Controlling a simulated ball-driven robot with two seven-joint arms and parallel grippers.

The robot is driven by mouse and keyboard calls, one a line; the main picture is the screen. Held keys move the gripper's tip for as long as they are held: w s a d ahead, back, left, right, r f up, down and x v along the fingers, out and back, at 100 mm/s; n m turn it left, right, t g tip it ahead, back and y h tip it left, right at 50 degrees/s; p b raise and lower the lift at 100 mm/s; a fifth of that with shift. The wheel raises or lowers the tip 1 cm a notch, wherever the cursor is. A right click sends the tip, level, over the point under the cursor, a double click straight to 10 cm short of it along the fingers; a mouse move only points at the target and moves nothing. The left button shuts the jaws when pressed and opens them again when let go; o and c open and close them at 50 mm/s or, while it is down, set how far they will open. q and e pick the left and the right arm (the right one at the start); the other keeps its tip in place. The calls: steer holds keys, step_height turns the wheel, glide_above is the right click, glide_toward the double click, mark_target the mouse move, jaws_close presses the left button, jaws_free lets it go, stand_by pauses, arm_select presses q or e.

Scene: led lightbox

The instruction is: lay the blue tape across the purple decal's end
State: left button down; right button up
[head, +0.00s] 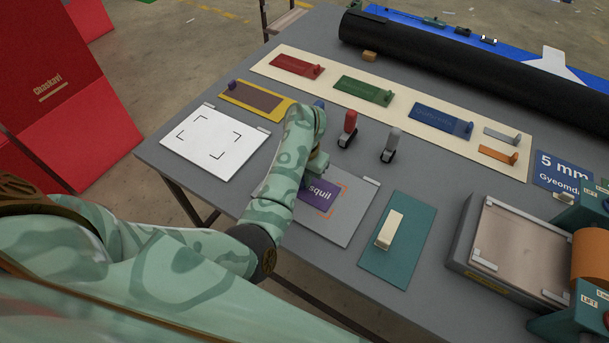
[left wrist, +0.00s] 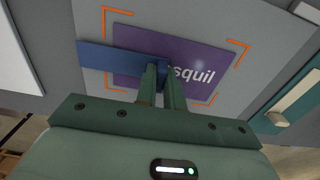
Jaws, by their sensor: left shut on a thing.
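The purple decal (head: 320,195), lettered "squil", lies on a grey plate (head: 355,213) inside orange corner marks. In the left wrist view the decal (left wrist: 205,62) shows its right part clearly. The blue tape (left wrist: 108,60) is a flat strip over the decal's left end, sticking out past it to the left. My left gripper (left wrist: 160,75) is shut on the tape's right end, above the decal. Whether the tape touches the decal I cannot tell. In the head view my left arm hides the tape and the decal's left part. My right gripper is not in view.
A white board (head: 214,141) lies left of my arm. Red (head: 349,128) and grey (head: 390,145) hand tools stand behind the plate. A teal mat (head: 411,225) with a cream block (head: 389,230) lies right of it. A grey lightbox (head: 520,248) stands farther right.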

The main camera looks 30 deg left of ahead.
arm_select(q)
steer(key=shift+f, duration=0.15)
steer(key=c, duration=1.4)
jaws_free()
steer(key=shift+c, duration=0.2)
step_height(320, 180, up, 16)
steer(key=p, duration=0.6)
steer(key=shift+r+p, duration=0.2)
steer(key=shift+p, duration=0.2)
